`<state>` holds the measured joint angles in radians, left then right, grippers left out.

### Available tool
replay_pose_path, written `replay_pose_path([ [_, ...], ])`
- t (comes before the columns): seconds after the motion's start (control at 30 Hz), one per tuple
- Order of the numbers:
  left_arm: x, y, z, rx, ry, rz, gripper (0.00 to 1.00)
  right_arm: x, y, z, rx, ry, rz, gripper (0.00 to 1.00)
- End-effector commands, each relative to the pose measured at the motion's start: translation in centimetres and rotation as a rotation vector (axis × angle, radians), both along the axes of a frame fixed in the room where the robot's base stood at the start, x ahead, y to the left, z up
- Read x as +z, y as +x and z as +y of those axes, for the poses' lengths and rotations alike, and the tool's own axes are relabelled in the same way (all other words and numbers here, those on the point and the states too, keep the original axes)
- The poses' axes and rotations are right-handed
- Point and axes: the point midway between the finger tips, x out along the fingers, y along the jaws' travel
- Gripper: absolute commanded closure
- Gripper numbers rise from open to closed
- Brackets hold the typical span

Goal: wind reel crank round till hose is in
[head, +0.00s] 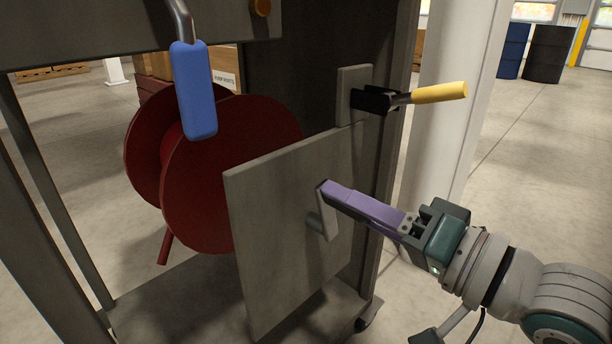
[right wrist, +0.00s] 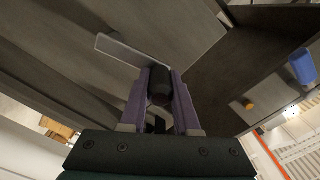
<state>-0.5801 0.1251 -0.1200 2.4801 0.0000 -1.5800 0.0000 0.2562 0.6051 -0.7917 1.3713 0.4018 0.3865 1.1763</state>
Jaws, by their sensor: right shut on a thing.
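The dark red reel (head: 230,165) stands behind a grey upright panel (head: 270,210) in a dark metal frame. A short red length (head: 165,246) juts down below the reel; I cannot tell whether it is hose. The crank's grey arm (head: 316,224) is on the front of the panel. My right gripper (head: 328,190), with purple fingers, is shut on the crank's handle at the arm's upper end. My left gripper is out of view.
A blue-handled lever (head: 195,90) hangs in front of the reel. A yellow-handled lever (head: 440,92) juts right above the panel. A pale column (head: 455,110) stands behind. Dark drums (head: 547,55) are far off. Floor on the right is clear.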

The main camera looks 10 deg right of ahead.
Motion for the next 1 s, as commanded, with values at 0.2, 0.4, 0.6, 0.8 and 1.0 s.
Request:
replay_pose_path([
  [0.2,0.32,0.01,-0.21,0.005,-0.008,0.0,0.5,0.22,-0.03,0.05,0.0,0.06,0.04,1.0],
  [0.4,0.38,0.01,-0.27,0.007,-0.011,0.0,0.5,0.19,-0.03,0.06,-0.001,0.08,0.054,1.0],
  [0.6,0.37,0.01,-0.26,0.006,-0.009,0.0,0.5,0.18,-0.03,0.05,-0.001,0.081,0.055,1.0],
  [0.8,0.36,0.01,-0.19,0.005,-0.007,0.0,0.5,0.18,-0.03,0.05,-0.001,0.081,0.055,0.65],
  [1.0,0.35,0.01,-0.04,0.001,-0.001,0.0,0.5,0.15,-0.05,0.07,-0.001,0.08,0.056,0.42],
])
